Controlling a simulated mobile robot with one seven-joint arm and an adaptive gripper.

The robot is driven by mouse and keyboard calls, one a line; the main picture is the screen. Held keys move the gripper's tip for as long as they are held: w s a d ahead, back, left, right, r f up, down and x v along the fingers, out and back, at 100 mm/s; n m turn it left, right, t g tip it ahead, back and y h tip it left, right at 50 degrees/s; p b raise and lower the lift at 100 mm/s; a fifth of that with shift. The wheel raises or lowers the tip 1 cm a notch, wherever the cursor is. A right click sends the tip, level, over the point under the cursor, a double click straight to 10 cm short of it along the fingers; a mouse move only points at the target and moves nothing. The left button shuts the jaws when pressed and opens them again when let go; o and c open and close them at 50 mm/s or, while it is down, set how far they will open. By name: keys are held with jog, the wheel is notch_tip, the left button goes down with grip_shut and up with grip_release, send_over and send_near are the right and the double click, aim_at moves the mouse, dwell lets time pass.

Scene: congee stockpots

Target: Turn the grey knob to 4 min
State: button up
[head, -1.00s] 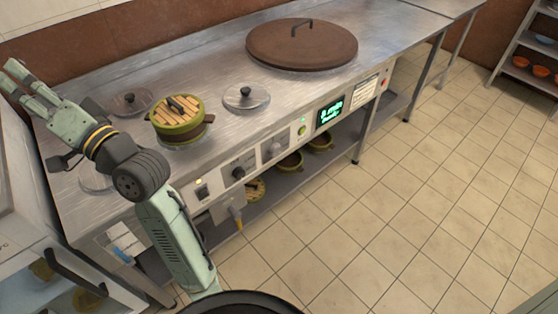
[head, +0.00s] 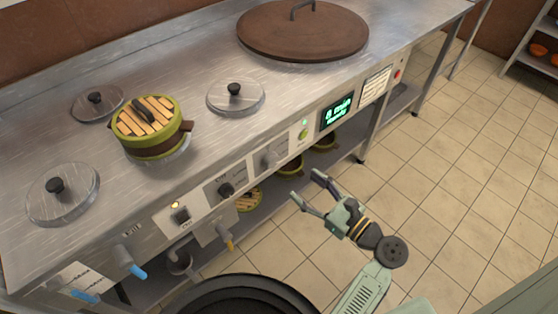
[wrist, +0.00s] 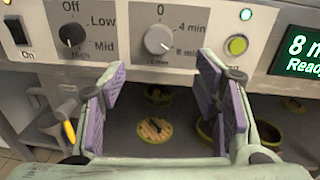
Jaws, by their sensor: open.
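The grey knob (wrist: 159,39) sits on the front panel, with 0, 4 min and 8 min printed around it. Its pointer is hard to read but seems turned towards 8 min. In the head view the knob (head: 268,158) is small, on the panel's front. My gripper (head: 307,187) is open and empty, in front of the panel and apart from the knob. In the wrist view the knob shows between and above the spread fingers of my gripper (wrist: 161,72). The green display (wrist: 300,52) reads 8 min, Ready.
A black knob (wrist: 72,35) marked Off, Low, Mid, High is left of the grey knob. A green button (wrist: 236,45) is to its right. Taps with blue (head: 137,271) and yellow (head: 229,244) ends jut from the front. Green-rimmed pots (head: 291,166) stand on the shelf below.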

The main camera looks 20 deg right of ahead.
aim_at(274, 163)
jog(key=p+x, duration=0.1)
jog(key=x, duration=0.9)
jog(key=shift+w+a+r, duration=0.1)
jog(key=shift+a, duration=0.05)
jog(key=c, duration=1.1)
jog(key=shift+c, duration=0.2)
jog(key=shift+n, duration=0.4)
jog(key=n+p, duration=0.1)
jog(key=n, duration=0.3)
jog(key=shift+n+h, duration=0.3)
jog(key=n+b, duration=0.1)
jog(key=n, duration=0.5)
